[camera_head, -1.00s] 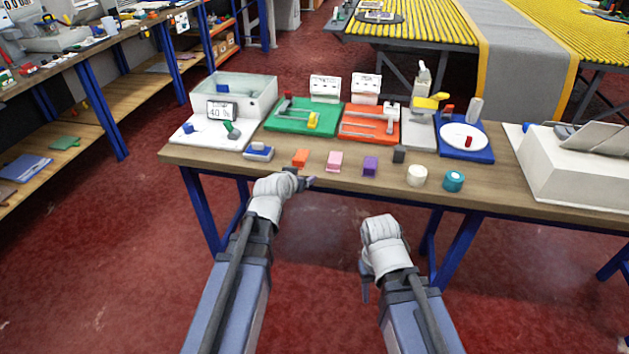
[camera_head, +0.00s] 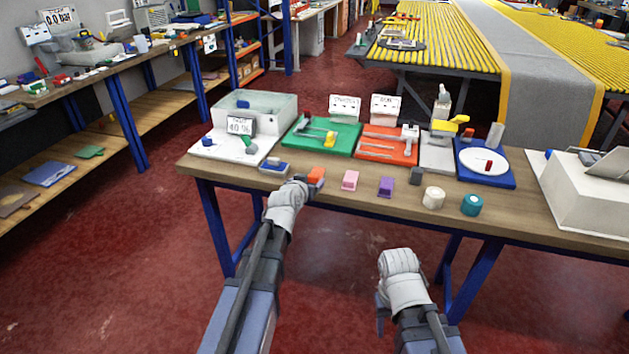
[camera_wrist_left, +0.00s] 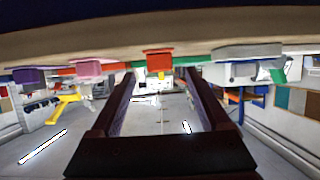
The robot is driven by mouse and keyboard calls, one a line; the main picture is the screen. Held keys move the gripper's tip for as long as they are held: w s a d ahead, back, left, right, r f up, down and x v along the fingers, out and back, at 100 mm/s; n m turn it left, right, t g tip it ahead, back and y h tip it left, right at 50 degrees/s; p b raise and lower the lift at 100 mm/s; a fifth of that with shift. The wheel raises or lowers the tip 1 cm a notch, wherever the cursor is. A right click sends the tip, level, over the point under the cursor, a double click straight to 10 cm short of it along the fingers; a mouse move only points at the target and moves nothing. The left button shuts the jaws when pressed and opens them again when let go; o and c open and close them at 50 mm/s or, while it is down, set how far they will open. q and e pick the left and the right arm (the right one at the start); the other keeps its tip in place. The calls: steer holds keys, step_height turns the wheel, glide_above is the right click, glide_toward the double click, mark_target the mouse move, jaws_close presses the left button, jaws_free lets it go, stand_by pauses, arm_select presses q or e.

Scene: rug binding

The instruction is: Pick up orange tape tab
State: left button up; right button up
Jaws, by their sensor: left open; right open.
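The orange tape tab (camera_head: 317,174) is a small block near the front edge of the wooden table (camera_head: 240,172). My left gripper (camera_head: 304,184) is open at the table's front edge, close beside the tab and partly overlapping it in the head view. In the left wrist view, the tab (camera_wrist_left: 160,61) appears straight ahead, centred between the two dark fingers (camera_wrist_left: 160,76), at about their tips. Contact cannot be told. My right gripper (camera_head: 380,318) is open and low in front of the table, its fingers mostly hidden by my wrist.
A blue-and-white block (camera_head: 273,168) lies left of the tab. A pink block (camera_head: 350,181), a purple block (camera_head: 386,187), a dark block (camera_head: 416,176), a cream roll (camera_head: 433,198) and a teal roll (camera_head: 472,204) stand to the right. Green (camera_head: 340,146) and red (camera_head: 372,150) fixtures stand behind.

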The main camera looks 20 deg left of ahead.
mark_target(312, 178)
arm_select(q)
steer(key=b+x, duration=0.1)
steer(key=x, duration=0.2)
steer(key=shift+w+f, duration=0.2)
steer(key=shift+w, duration=0.15)
steer(key=shift+s, duration=0.1)
steer(key=shift+c, duration=0.5)
jaws_close()
